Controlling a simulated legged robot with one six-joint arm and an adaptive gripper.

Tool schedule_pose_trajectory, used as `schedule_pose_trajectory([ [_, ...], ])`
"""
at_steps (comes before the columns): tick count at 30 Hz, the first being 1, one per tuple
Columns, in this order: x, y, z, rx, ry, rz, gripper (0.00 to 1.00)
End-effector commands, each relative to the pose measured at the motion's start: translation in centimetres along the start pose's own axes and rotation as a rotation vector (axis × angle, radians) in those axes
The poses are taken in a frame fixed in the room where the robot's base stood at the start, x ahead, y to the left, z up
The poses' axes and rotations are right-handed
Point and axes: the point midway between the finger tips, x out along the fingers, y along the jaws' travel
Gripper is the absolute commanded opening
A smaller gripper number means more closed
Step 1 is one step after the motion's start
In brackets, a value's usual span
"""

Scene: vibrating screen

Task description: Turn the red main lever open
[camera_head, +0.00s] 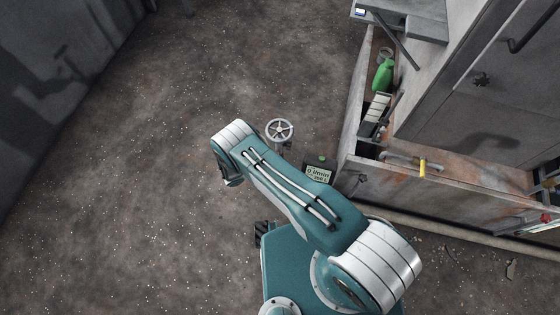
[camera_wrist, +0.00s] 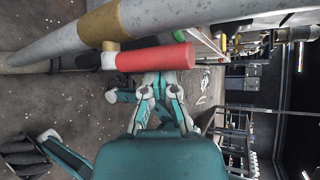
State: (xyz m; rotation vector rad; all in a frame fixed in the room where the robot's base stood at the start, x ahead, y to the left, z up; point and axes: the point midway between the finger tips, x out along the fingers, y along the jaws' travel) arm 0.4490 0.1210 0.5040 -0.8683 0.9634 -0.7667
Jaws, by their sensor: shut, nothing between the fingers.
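A red cylindrical handle (camera_wrist: 155,57), which looks like the main lever, crosses the upper middle of the wrist view beneath a thick grey pipe (camera_wrist: 62,42). My gripper (camera_wrist: 160,82) shows just below the handle in the wrist view; its fingers are together and empty. The handle hides what lies behind it, so I cannot tell whether the fingertips touch it. In the head view my arm (camera_head: 290,180) bends downward at the left, and my gripper is out of sight. A small red part (camera_head: 548,218) shows at the right edge there; I cannot tell whether it is the same lever.
A tan fitting (camera_wrist: 100,25) sits on the pipe. In the head view, a grey handwheel (camera_head: 280,130) and a display box (camera_head: 319,172) stand beside my arm. A rusty metal frame (camera_head: 440,190) with a yellow handle (camera_head: 422,167) fills the right. Open floor (camera_head: 120,190) lies left.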

Motion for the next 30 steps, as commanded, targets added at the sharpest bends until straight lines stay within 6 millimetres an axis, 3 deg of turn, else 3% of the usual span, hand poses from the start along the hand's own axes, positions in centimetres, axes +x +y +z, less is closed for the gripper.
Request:
schedule_pose_trajectory([
  [24, -0.41, 0.06, 0.71, 0.008, -0.008, 0.006, 0.00],
  [30, -0.25, -0.19, 0.03, 0.006, -0.005, 0.005, 0.00],
])
